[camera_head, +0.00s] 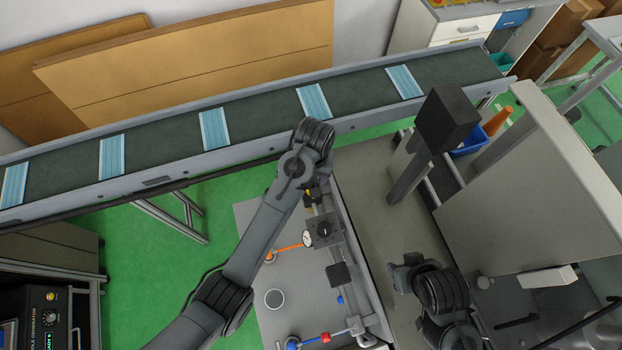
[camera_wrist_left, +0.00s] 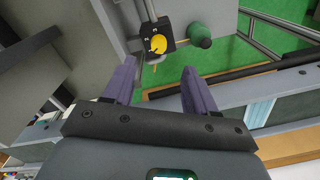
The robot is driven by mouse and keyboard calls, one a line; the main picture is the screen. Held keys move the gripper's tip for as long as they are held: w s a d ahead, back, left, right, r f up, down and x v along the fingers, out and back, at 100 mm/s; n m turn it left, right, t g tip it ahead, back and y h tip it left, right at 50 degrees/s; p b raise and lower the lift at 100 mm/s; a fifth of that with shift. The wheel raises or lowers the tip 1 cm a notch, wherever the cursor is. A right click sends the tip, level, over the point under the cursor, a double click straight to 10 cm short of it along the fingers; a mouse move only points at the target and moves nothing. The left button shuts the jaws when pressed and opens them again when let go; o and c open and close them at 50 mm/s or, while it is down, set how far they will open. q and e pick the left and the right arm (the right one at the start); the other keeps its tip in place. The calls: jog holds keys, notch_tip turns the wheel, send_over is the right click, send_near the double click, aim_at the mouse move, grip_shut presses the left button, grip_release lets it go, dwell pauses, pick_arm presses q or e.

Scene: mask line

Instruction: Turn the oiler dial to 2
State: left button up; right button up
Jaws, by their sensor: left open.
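The oiler dial (camera_wrist_left: 157,45) is a round yellow knob on a dark square housing in the left wrist view. Small pale marks surround it, but I cannot read its setting. A yellow bit, apparently the same dial (camera_head: 308,193), shows partly hidden beside my left wrist in the head view. My left gripper (camera_wrist_left: 158,65) is open and empty; its two purple fingers stand apart below the dial in the wrist picture, with no contact visible. In the head view my left wrist hides its fingers. My right arm is at lower right; its fingers do not show.
Beside the dial is a green round knob (camera_wrist_left: 200,37). A black knob (camera_head: 323,229) and a round gauge (camera_head: 307,239) sit close by on the panel. A conveyor (camera_head: 259,119) with several blue masks runs behind. A dark block on a post (camera_head: 447,118) stands right.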

pick_arm(q)
jog(key=f, duration=0.7)
jog(key=w+f, duration=0.1)
jog(key=f, duration=0.2)
jog(key=shift+f+p, duration=0.25)
jog(key=shift+p, duration=0.15)
jog(key=shift+c, duration=0.3)
grip_shut()
